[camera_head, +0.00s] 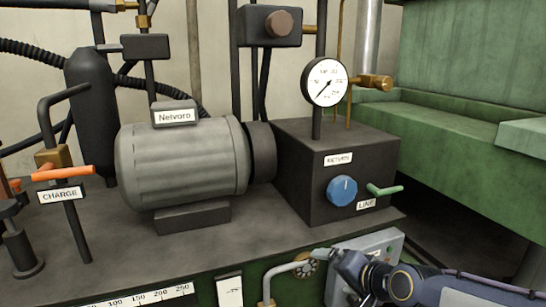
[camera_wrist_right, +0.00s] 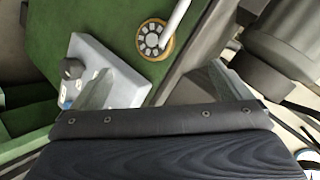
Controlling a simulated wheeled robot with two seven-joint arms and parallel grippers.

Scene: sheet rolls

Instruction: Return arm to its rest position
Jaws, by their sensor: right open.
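My right arm (camera_head: 405,284) comes in from the lower right in the head view. Its gripper (camera_head: 322,254) is low in front of the green bench front, by a small grey control box (camera_head: 390,244) and a round brass fitting (camera_head: 305,268). In the right wrist view the two fingers of the right gripper (camera_wrist_right: 163,84) stand wide apart with nothing between them. The grey box (camera_wrist_right: 124,66) lies behind the left finger, and the brass fitting (camera_wrist_right: 154,40) shows beyond the gap. Whether the fingers touch anything cannot be told. My left gripper is not in view.
A grey motor (camera_head: 185,160) and a dark valve block (camera_head: 335,150) with a blue knob (camera_head: 342,190) and green lever (camera_head: 385,190) stand on the bench. A pressure gauge (camera_head: 325,82) rises above. An orange lever (camera_head: 63,173) is at left. A bent pipe (camera_head: 280,272) runs by the fitting.

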